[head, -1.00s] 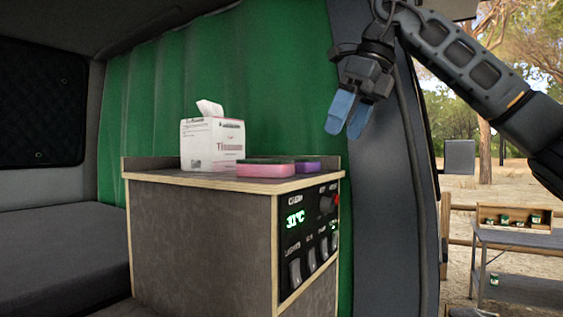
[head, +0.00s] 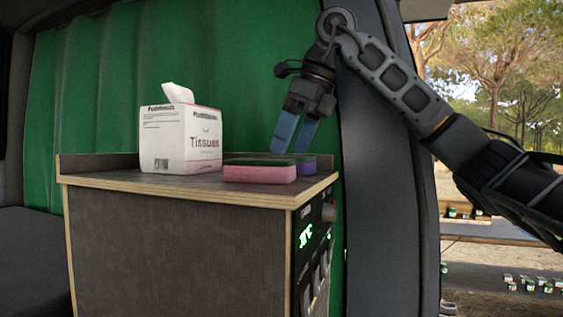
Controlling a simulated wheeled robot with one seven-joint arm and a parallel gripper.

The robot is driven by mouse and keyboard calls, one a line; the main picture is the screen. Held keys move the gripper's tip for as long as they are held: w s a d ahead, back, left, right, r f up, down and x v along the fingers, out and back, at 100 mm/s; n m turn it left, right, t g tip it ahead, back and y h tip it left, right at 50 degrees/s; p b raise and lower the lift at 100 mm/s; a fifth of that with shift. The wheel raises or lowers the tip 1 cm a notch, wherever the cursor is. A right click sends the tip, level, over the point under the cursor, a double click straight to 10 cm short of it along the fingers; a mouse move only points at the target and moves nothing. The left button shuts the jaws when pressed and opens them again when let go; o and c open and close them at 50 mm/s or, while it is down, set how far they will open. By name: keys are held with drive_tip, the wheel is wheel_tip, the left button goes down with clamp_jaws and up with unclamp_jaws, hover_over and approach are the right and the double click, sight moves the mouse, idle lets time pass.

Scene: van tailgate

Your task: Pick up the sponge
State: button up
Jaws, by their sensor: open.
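A pink sponge with a dark green top (head: 259,173) lies flat near the front right edge of the cabinet top. A purple sponge with a dark top (head: 306,161) lies just behind and to the right of it, partly hidden by it. My gripper (head: 294,135) is open and empty, with two blue fingers pointing down. In the picture its fingertips are just above the purple sponge and behind the pink one. I cannot tell whether the fingers touch anything.
A white tissue box (head: 182,140) stands on the cabinet top (head: 120,180), left of the sponges. A low raised rim runs along the back. A green curtain (head: 245,60) hangs behind, and a dark door pillar (head: 375,200) stands to the right.

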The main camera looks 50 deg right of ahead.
drive_tip(key=shift+a+f, duration=0.25)
drive_tip(key=shift+f, duration=0.3)
drive_tip(key=shift+a+f, duration=0.2)
drive_tip(key=shift+f, duration=0.3)
drive_tip(key=shift+w+a+f, duration=0.1)
drive_tip(key=shift+w+f, duration=0.05)
drive_tip(key=shift+f, duration=0.25)
drive_tip(key=shift+w, duration=0.2)
drive_tip(key=shift+w, duration=0.1)
drive_tip(key=shift+f, duration=0.25)
drive_tip(key=c, duration=1.1)
drive_tip(key=shift+o, duration=0.2)
drive_tip(key=shift+r, duration=0.15)
